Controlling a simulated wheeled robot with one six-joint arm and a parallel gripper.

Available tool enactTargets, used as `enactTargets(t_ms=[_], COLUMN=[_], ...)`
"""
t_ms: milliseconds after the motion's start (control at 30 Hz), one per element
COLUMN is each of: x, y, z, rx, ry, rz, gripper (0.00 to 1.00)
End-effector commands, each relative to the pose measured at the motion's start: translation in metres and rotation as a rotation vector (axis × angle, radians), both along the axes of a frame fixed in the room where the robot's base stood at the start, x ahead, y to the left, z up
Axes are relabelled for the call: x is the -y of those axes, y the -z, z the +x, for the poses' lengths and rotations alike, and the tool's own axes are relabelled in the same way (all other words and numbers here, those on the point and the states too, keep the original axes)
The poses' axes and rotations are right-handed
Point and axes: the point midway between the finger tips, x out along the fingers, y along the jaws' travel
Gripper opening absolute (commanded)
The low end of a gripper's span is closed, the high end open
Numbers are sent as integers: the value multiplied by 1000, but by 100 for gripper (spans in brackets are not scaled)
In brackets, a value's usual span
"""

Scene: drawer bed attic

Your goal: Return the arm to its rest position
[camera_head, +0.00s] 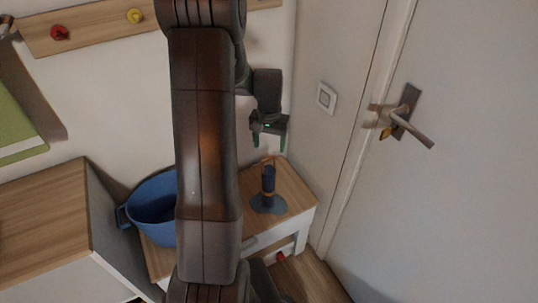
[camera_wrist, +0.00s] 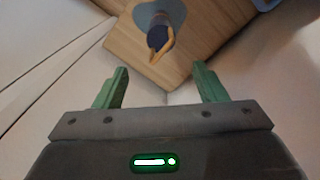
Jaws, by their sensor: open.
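My arm (camera_head: 203,130) stands upright across the middle of the head view and hides part of the wall and furniture. My gripper (camera_head: 269,143) hangs to the right of the arm, pointing down with its green fingers apart. It also shows in the wrist view (camera_wrist: 160,84), open, with nothing between its fingers. Below it, apart from the fingers, a dark blue upright object (camera_head: 268,180) with an orange loop stands on a blue-grey base on the small wooden-topped table (camera_head: 295,190). The blue object also shows in the wrist view (camera_wrist: 158,36).
A blue basket (camera_head: 150,207) sits left of the arm, partly hidden by it. A wooden-topped cabinet (camera_head: 45,215) is at the left. A white door (camera_head: 450,200) with a metal handle (camera_head: 408,118) is at the right. A peg rail (camera_head: 95,27) runs along the wall.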

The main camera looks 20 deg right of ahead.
Motion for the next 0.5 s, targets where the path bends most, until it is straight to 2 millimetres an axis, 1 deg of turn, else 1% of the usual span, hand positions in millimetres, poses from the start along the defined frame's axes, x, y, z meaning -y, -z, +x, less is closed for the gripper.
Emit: enactTargets(t_ms=[33, 100, 200, 500], x=[0, 1, 0, 0], y=[-8, -16, -21, -23], z=[1, 1, 0, 0], rx=[3, 2, 1, -1], ry=[0, 0, 0, 0], rz=[-1, -1, -1, 1], gripper=[65, 65, 65, 65])
